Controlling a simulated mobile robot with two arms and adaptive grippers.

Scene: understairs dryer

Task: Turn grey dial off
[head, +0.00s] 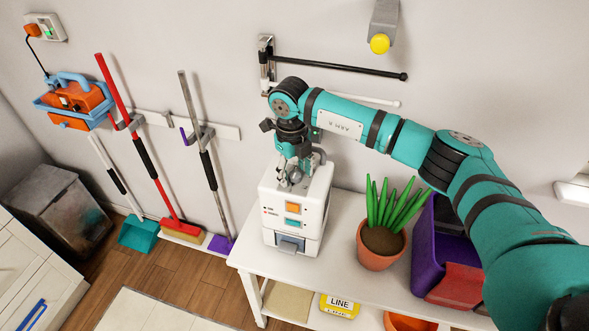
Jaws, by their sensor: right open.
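A white boxy appliance (280,228) stands on the left end of the white table, with an orange and a teal button on its front. A small grey dial (296,175) shows on top of it, partly hidden by my gripper. My right gripper (293,168) points down over the appliance top with its fingers open, right at the grey dial. I cannot tell whether the fingers touch it. My left gripper is not in view.
A potted plant (381,248) and a purple bin (431,240) stand on the white table (343,262) right of the appliance. A black wall rod (340,67) is behind my arm. Brooms hang at left.

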